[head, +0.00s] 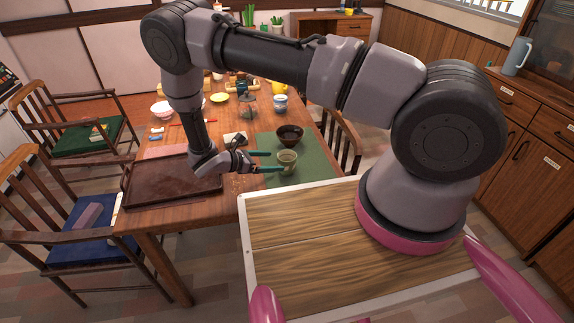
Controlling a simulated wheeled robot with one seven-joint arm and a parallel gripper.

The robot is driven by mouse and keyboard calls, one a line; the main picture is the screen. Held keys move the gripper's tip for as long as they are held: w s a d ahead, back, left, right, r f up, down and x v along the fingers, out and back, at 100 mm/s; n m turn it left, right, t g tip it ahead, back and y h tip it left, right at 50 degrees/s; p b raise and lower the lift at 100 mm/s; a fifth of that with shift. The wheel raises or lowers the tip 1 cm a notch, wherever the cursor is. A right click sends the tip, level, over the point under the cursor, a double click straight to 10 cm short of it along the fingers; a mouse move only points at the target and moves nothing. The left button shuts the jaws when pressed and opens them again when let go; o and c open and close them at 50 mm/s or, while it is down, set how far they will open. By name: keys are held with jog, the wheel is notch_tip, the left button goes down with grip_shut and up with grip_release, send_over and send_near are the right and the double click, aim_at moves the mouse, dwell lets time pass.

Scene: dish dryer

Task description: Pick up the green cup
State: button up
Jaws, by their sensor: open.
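The green cup (288,157) is a small pale green cup standing upright on a green placemat (314,165) on the wooden table. My gripper (276,161) reaches in from the left with its two teal fingers spread open. The fingers are level with the cup, one toward its far side and one toward its near side. The near finger overlaps the cup's lower part in the picture. I cannot tell whether either finger touches the cup.
A dark bowl (289,134) stands just behind the cup on the placemat. A dark brown tray (150,187) lies left of my gripper. Farther back are a blue-and-white cup (281,102), a yellow plate (219,97) and a white bowl (162,108). Chairs stand around the table.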

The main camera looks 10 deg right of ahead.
aim_at(294, 161)
jog(key=shift+d+f, duration=0.2)
jog(key=shift+f, duration=0.15)
jog(key=x, duration=1)
jog(key=shift+w+f, duration=0.15)
jog(key=c, duration=1.4)
